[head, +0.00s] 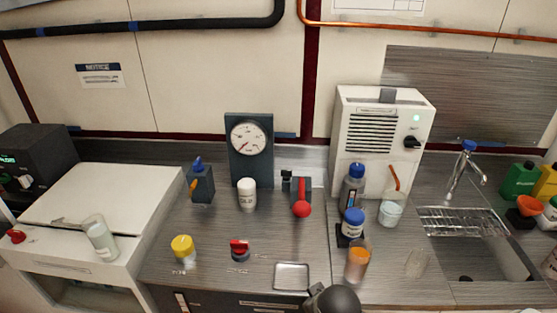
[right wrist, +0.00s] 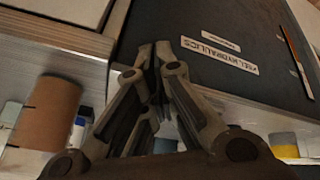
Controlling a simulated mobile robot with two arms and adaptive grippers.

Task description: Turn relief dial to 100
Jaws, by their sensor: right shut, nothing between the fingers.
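Several knobs show in the head view, and their lettering is too small to read, so I cannot tell which is the relief dial. A yellow round knob (head: 182,246) sits at the front left of the grey counter, and a red knob (head: 239,249) sits to its right. A round white gauge (head: 249,137) with a red needle is on a dark upright panel behind them. My right gripper (right wrist: 158,50) is shut and empty in the right wrist view, pointing toward a dark surface with white labels (right wrist: 219,54). My left gripper is not in view.
A metal tray (head: 291,277) lies at the front. A white unit with a black knob (head: 412,143) and a sink are on the right. The wrist view shows a brown cylinder (right wrist: 45,113).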

